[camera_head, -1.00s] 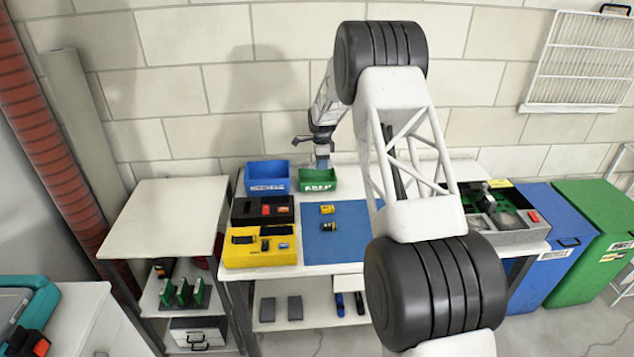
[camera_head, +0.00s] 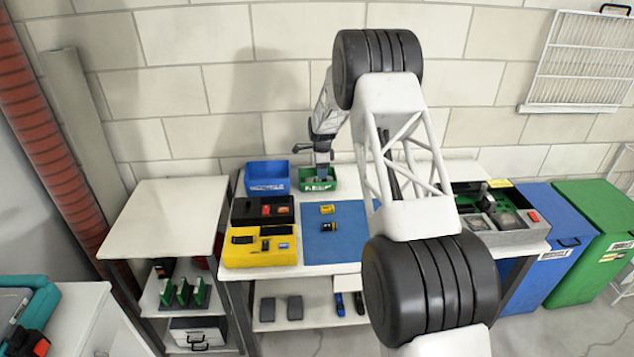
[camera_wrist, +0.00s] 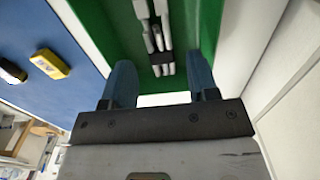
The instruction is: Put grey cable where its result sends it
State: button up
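The grey cable (camera_wrist: 155,30), a folded bundle with a black tie, lies in the green bin (camera_wrist: 203,30) in the wrist view. In the head view the green bin (camera_head: 331,186) stands at the back of the bench, and the cable cannot be made out there. My gripper (camera_head: 321,175) points down over this bin. In the wrist view my gripper (camera_wrist: 163,82) has its two blue fingers wide apart with nothing between them. The cable is beyond the fingertips, apart from them.
A blue bin (camera_head: 266,180) stands just left of the green one. A blue mat (camera_head: 345,246) holds two small yellow-and-black items. A yellow case (camera_head: 240,258) and black case (camera_head: 245,214) are at left. A grey test unit (camera_head: 510,232) and large blue (camera_head: 548,250) and green (camera_head: 592,250) containers are right.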

jog(key=shift+o, duration=0.3)
jog(key=shift+r, duration=0.15)
notch_tip(320, 180, up, 8)
jog(key=shift+f, duration=0.25)
dwell(0.8)
